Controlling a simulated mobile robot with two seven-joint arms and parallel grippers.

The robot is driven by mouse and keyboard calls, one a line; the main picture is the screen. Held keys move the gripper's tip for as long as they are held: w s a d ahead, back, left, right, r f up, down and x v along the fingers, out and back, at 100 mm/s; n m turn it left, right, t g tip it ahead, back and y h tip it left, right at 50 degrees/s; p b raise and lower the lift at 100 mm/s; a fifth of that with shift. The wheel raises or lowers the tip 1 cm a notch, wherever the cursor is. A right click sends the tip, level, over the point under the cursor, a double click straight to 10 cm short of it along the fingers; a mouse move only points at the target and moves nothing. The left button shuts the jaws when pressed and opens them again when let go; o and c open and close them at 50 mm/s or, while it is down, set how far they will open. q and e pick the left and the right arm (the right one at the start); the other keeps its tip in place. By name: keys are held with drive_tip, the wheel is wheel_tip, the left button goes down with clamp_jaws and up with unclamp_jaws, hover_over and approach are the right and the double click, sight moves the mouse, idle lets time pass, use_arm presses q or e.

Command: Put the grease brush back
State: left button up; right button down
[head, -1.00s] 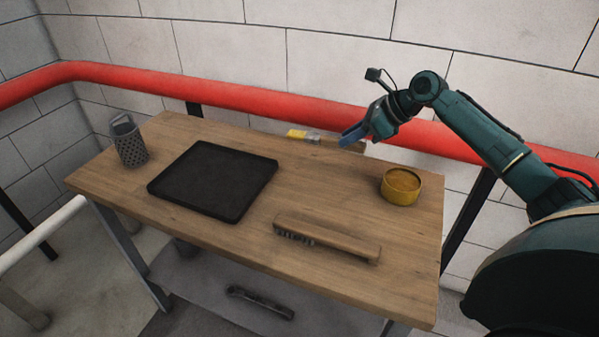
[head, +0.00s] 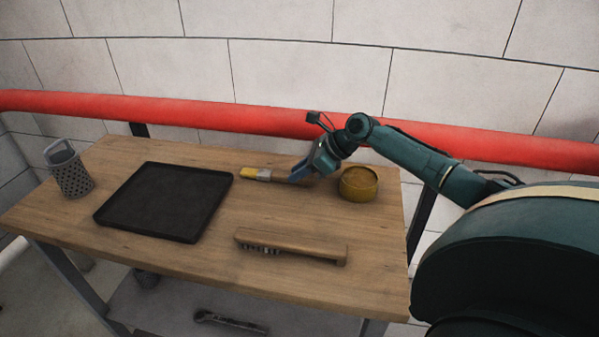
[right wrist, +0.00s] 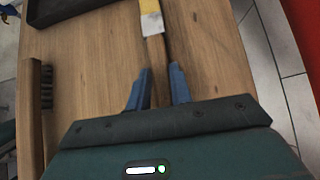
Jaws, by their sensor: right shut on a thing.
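The grease brush (head: 263,175) has yellow bristles, a pale metal ferrule and a wooden handle. It is at the back of the wooden table, bristles pointing left in the head view. My right gripper (head: 299,174) is shut on its handle. In the right wrist view the handle of the brush (right wrist: 157,56) runs between the blue fingers of the gripper (right wrist: 159,88). I cannot tell whether the brush touches the tabletop. A round yellow tin (head: 359,184) stands just right of the gripper. My left gripper is not in view.
The table (head: 190,258) also holds a black tray (head: 163,201), a wire brush (head: 291,246) with a wooden back near the front, and a perforated grey metal holder (head: 72,174) at the far left. A red pipe (head: 230,115) runs along the wall behind.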

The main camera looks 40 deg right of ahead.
drive_tip(key=c, duration=1.3)
unclamp_jaws()
drive_tip(key=shift+o, duration=0.2)
drive_tip(key=shift+s+r, duration=0.1)
drive_tip(key=p+v, duration=0.1)
drive_tip(key=v, duration=1)
drive_tip(key=shift+s+d+r, duration=0.15)
drive_tip(key=shift+s+r, duration=0.05)
drive_tip(key=shift+r, duration=0.1)
